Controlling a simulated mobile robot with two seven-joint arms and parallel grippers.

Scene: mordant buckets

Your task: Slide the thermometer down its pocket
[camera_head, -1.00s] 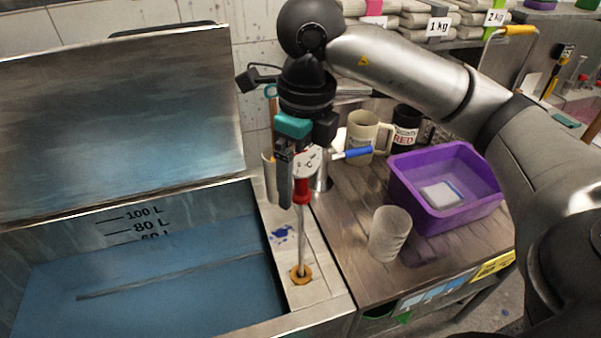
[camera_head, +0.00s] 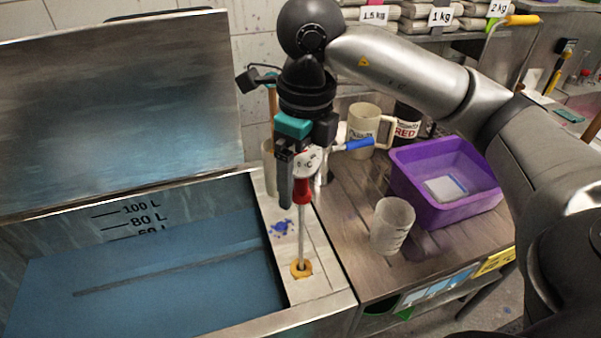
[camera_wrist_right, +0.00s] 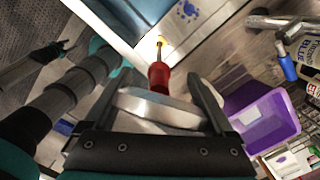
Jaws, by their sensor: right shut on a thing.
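The thermometer has a round white dial (camera_head: 309,160), a red sleeve (camera_head: 302,193) and a thin metal stem (camera_head: 302,235). It stands roughly upright over the tank's right rim, its lower end at the brass ring of the pocket (camera_head: 301,268). The stem appears to enter the ring. My right gripper (camera_head: 292,178) is shut on the thermometer's head. In the right wrist view, the dial's edge (camera_wrist_right: 160,108) lies between the fingers, with the red sleeve (camera_wrist_right: 159,77) beyond it.
The open blue-filled tank (camera_head: 150,285) lies left of the rim. On the bench to the right are a ribbed beaker (camera_head: 391,226), a purple tub (camera_head: 445,207) and mugs (camera_head: 362,125). A blue-handled tool (camera_head: 355,144) lies behind the gripper.

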